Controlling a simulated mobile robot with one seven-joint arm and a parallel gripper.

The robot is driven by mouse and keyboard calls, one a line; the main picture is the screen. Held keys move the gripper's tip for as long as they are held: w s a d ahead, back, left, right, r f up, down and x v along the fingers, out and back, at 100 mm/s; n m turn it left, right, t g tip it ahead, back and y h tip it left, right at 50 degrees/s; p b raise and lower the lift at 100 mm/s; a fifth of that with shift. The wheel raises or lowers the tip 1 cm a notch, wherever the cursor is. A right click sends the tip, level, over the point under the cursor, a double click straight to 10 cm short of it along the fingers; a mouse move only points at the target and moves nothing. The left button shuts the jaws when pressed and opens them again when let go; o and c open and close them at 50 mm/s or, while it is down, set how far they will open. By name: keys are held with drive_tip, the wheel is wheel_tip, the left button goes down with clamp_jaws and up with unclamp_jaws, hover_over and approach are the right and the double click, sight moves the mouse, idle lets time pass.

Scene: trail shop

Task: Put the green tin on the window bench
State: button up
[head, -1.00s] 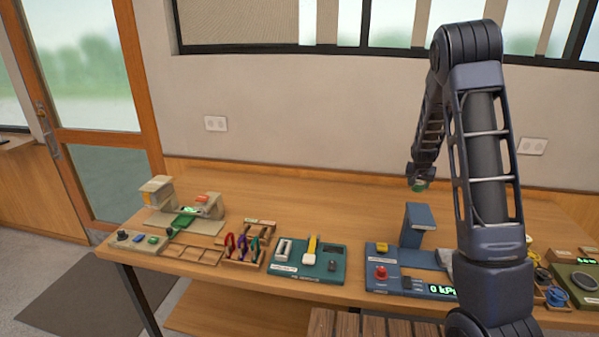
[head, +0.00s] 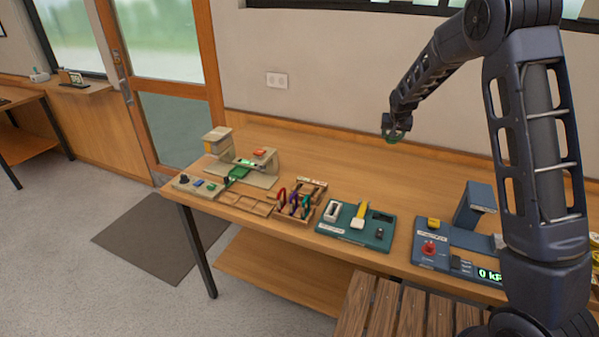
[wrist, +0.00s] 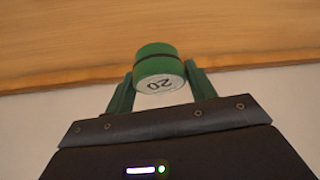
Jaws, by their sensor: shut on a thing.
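My gripper (wrist: 159,76) is shut on the green tin (wrist: 158,52) in the wrist view. The tin has a dark band and a pale end marked "20", and the green fingers grip its sides. In the head view my gripper (head: 395,128) is raised above the back of the long work table, and only a bit of green shows there. A wooden ledge (head: 93,91) under the window at the far left may be the window bench; I cannot tell for sure.
The long table (head: 335,155) carries a beige device (head: 258,172), a ring rack (head: 297,200), a teal board (head: 352,226) and a blue press (head: 475,215). A slatted wooden seat (head: 400,312) stands in front. Open floor (head: 60,240) lies left, with a dark mat (head: 160,235).

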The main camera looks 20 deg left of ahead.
drive_tip(key=s+a+r+n+y, duration=0.1)
drive_tip(key=s+a, duration=0.2)
drive_tip(key=a, duration=0.4)
drive_tip(key=s+a+r+n, duration=0.1)
drive_tip(key=s+a, duration=0.2)
drive_tip(key=a, duration=0.4)
wheel_tip(320, 180, up, 3)
drive_tip(key=n+y, duration=0.1)
drive_tip(key=n, duration=0.2)
hover_over(309, 175)
drive_tip(key=s, duration=0.2)
drive_tip(key=shift+g, duration=0.4)
drive_tip(key=f, duration=1.3)
drive_tip(key=d+f, duration=0.1)
drive_tip(key=f, duration=0.5)
drive_tip(key=shift+w+f, duration=0.3)
drive_tip(key=shift+f, duration=0.1)
drive_tip(key=shift+f, duration=0.1)
drive_tip(key=o, duration=1.1)
drive_tip(key=shift+c, duration=0.2)
drive_tip(key=v, duration=1.2)
